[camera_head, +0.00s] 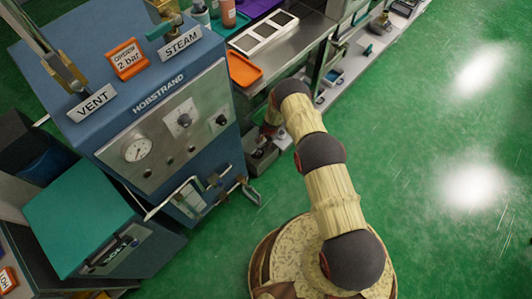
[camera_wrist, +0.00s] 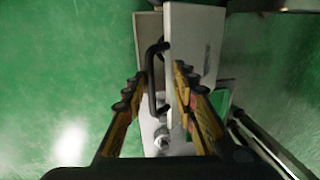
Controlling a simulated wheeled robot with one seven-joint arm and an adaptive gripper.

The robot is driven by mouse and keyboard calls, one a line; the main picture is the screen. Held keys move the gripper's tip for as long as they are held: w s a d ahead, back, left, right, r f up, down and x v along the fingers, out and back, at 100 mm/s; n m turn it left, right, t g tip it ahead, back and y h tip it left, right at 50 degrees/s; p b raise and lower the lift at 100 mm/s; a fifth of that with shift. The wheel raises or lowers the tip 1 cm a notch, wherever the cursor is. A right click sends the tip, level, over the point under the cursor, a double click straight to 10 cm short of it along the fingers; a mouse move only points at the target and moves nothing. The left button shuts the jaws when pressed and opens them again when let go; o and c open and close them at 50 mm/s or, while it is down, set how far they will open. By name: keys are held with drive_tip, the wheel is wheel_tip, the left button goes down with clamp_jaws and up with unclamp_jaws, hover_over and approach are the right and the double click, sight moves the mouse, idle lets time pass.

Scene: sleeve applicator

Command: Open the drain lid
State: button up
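The drain lid (camera_wrist: 195,45) shows in the wrist view as a pale grey plate with a black bar handle (camera_wrist: 152,75) along its left side. My gripper (camera_wrist: 161,73) has its two yellow and black fingers apart, one on each side of the handle. The handle lies closer to the left finger; I cannot tell whether they touch. In the head view, a small grey box (camera_head: 262,158) sits low beside the blue machine, at the end of my arm. My fingers are not clear there.
The blue machine (camera_head: 160,100), with VENT and STEAM signs, stands left of the box. A metal bench (camera_head: 290,48) with an orange tray (camera_head: 243,68) is behind. A pale round fitting (camera_wrist: 161,140) lies below the handle in the wrist view. Green floor (camera_head: 450,130) is clear at right.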

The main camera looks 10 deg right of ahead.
drive_tip(key=s+d+f+p, duration=0.1)
drive_tip(key=s+d+f, duration=0.2)
drive_tip(key=f, duration=0.6)
drive_tip(key=shift+s, duration=0.65)
drive_tip(key=shift+d, duration=0.1)
